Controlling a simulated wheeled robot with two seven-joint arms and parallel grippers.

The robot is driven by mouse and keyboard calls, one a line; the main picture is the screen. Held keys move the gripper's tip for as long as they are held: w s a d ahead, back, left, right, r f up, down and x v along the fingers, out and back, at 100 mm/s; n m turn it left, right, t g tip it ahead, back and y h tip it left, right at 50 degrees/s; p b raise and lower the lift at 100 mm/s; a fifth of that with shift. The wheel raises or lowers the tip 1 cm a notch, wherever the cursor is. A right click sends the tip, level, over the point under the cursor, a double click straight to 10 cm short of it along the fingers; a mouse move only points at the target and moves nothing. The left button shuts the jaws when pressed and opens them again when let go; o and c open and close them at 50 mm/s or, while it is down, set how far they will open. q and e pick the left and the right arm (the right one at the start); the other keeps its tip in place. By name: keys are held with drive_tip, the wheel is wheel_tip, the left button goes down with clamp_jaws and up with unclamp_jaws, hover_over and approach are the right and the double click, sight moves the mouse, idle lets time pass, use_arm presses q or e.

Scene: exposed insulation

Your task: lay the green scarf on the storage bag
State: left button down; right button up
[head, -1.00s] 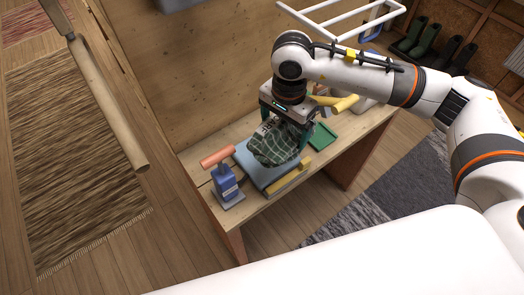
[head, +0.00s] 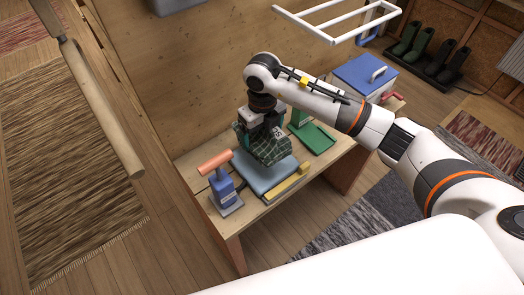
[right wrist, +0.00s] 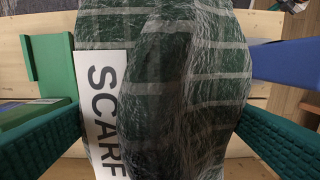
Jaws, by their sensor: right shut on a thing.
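The green scarf (head: 270,150) is a dark green plaid bundle in the head view. In the right wrist view it fills the middle (right wrist: 180,80), with a white label reading SCARF. My right gripper (head: 262,141) points down from above and is shut on the scarf, with teal fingers on both sides of it. The storage bag (head: 263,180) appears to be the flat grey-blue thing on the bench. The scarf covers its back part in the picture; I cannot tell whether they touch. My left gripper is not in view.
A blue-lidded box (head: 364,76) is at the far end.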

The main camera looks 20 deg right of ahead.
wheel_tip(320, 180, down, 7)
drive_tip(key=shift+f+p, duration=0.1)
drive_tip(key=shift+p, duration=0.6)
drive_tip(key=shift+f, duration=0.1)
drive_tip(key=shift+f, duration=0.2)
drive_tip(key=o, duration=0.7)
drive_tip(key=shift+r, duration=0.2)
wheel_tip(320, 180, up, 11)
drive_tip(key=b, duration=0.3)
drive_tip(key=shift+r, duration=0.55)
